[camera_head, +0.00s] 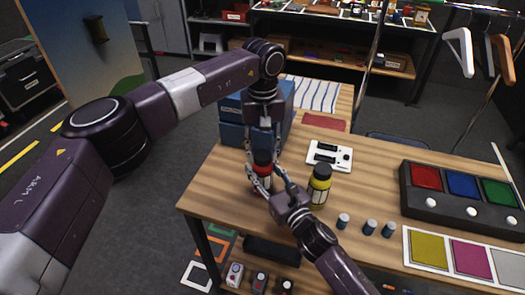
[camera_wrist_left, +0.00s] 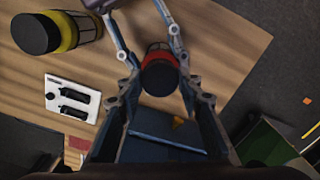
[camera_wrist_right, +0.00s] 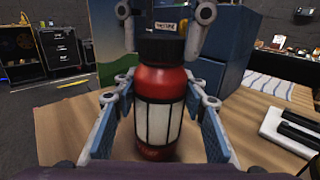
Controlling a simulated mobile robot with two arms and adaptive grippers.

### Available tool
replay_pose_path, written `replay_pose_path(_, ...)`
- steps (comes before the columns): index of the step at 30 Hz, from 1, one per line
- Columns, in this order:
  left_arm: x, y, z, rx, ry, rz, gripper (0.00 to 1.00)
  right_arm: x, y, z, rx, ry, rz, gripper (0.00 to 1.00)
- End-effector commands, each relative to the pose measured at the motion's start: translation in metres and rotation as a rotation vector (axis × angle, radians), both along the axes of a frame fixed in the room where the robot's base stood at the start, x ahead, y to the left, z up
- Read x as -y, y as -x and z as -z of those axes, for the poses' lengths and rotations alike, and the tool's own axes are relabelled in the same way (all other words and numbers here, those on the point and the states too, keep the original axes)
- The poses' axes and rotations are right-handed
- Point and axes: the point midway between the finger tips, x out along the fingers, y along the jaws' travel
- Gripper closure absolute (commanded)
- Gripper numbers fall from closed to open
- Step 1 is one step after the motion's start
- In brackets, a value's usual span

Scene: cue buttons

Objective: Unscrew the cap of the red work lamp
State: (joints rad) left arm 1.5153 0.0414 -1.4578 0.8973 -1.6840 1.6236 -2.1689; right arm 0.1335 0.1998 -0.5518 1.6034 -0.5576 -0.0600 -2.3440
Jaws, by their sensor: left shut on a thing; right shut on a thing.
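The red work lamp (camera_head: 262,186) stands upright near the left end of the wooden table. In the right wrist view the lamp (camera_wrist_right: 153,80) shows a red body, a pale caged window and a black cap (camera_wrist_right: 160,48). My left gripper (camera_head: 262,152) comes down from above and is shut on the cap; its fingers flank the cap (camera_wrist_left: 160,78) in the left wrist view. My right gripper (camera_wrist_right: 158,112) is shut on the lamp's body from the front right, one finger on each side. The cap sits on the body, with no clear gap between them.
A yellow lamp with a black cap (camera_head: 320,186) stands close to the right. A white switch panel (camera_head: 329,156) and a blue box (camera_head: 236,118) are behind. Small blue-capped cylinders (camera_head: 370,227), a button box (camera_head: 462,190) and coloured pads (camera_head: 470,258) fill the right.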

Motion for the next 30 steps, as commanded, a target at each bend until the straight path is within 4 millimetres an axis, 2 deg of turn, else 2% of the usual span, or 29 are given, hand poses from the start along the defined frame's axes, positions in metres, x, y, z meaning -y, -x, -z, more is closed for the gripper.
replay_pose_path(30,0.0005,-0.0011,-0.0016,0.003,0.002,-1.704,0.96,-0.0006,0.0002,-0.0007,0.001,0.000,-0.001,1.00)
